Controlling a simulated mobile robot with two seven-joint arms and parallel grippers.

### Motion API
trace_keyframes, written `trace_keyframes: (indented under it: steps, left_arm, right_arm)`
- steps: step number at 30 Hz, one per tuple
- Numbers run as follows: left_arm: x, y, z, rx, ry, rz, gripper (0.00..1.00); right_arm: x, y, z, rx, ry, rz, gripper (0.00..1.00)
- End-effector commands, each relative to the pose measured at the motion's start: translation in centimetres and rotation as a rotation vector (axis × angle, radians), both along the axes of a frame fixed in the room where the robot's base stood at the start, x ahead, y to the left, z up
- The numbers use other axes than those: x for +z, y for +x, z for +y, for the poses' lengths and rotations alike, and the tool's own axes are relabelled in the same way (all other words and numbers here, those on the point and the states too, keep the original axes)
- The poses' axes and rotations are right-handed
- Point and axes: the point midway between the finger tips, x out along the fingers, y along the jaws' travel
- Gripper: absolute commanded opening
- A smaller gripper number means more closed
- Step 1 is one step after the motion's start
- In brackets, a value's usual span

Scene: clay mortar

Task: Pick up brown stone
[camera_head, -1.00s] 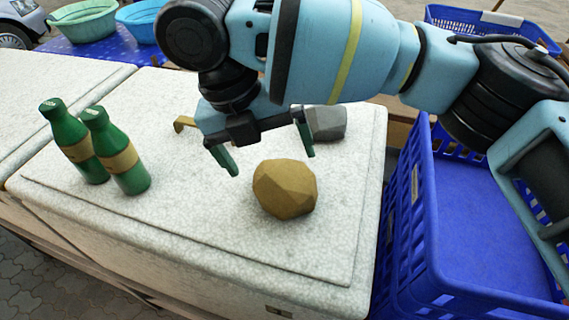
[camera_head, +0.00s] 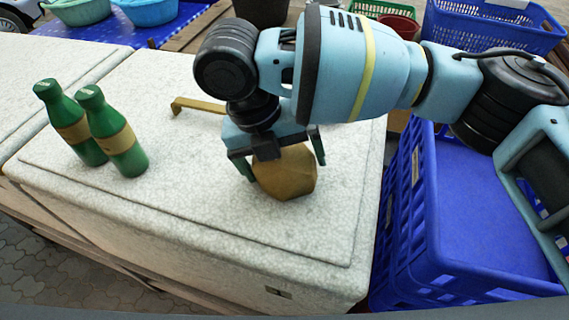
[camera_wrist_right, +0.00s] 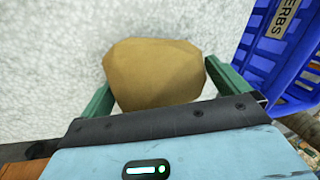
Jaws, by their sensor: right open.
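The brown stone (camera_head: 288,178) is a faceted lump on the speckled white slab top in the head view. My right gripper (camera_head: 283,168) is open with its two green fingers on either side of the stone. In the right wrist view the stone (camera_wrist_right: 155,75) lies between the open fingers of the gripper (camera_wrist_right: 157,92), with a small gap beside at least the left finger. Whether the fingers touch it is hard to tell. The far side of the stone is hidden by the gripper. My left gripper is not in view.
Two green bottles (camera_head: 120,140) stand on the slab (camera_head: 200,225) at the left. A brass-coloured hooked bar (camera_head: 198,106) lies behind the gripper. A blue crate (camera_head: 470,230) stands right of the slab; its side shows in the wrist view (camera_wrist_right: 262,45). The slab's front is clear.

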Motion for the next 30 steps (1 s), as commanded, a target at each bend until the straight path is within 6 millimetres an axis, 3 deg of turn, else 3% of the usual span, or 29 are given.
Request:
trace_keyframes:
  steps: [8,23,30]
  left_arm:
    - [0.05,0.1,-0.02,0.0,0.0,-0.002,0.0]
    - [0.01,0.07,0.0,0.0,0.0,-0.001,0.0]
    - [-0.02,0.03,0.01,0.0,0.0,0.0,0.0]
  right_arm:
    - [-0.52,0.01,-0.18,0.0,0.0,-0.001,1.0]
    - [-0.46,0.03,-0.17,-0.001,0.0,-0.001,0.35]
    - [-0.26,0.06,-0.15,-0.001,0.001,-0.004,0.33]
